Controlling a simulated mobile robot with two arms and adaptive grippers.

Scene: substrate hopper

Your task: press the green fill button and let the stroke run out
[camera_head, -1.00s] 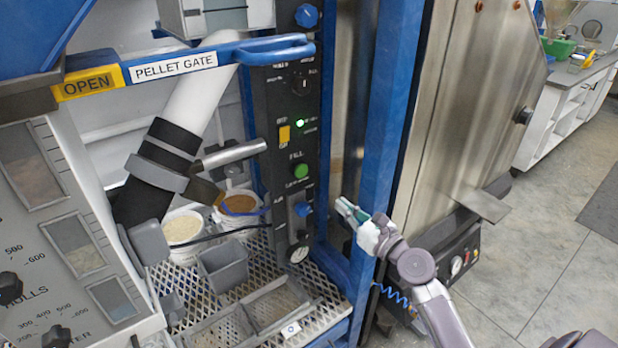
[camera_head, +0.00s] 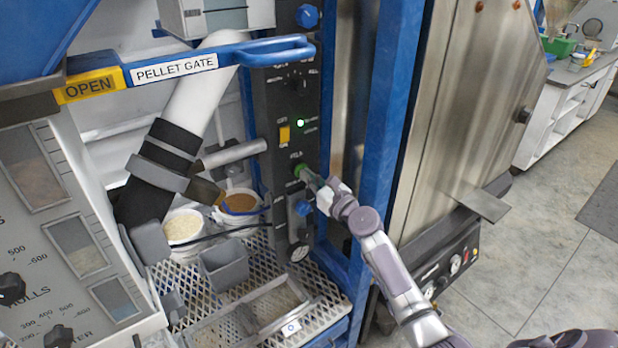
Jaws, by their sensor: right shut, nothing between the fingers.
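The green fill button (camera_head: 299,170) is on the black control panel (camera_head: 292,110), under the label FILL. It is now partly hidden behind the fingertips of my right gripper (camera_head: 310,179). The right gripper is shut and empty, its tips at the button; I cannot tell whether the button is pushed in. My left gripper is not in view.
A blue frame post (camera_head: 380,130) stands right of the panel. A blue PELLET GATE handle (camera_head: 275,50) crosses above left. A grey metal nozzle (camera_head: 235,153) points toward the panel. Below are tubs (camera_head: 181,226), a grey cup (camera_head: 225,265) and a mesh shelf (camera_head: 325,295).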

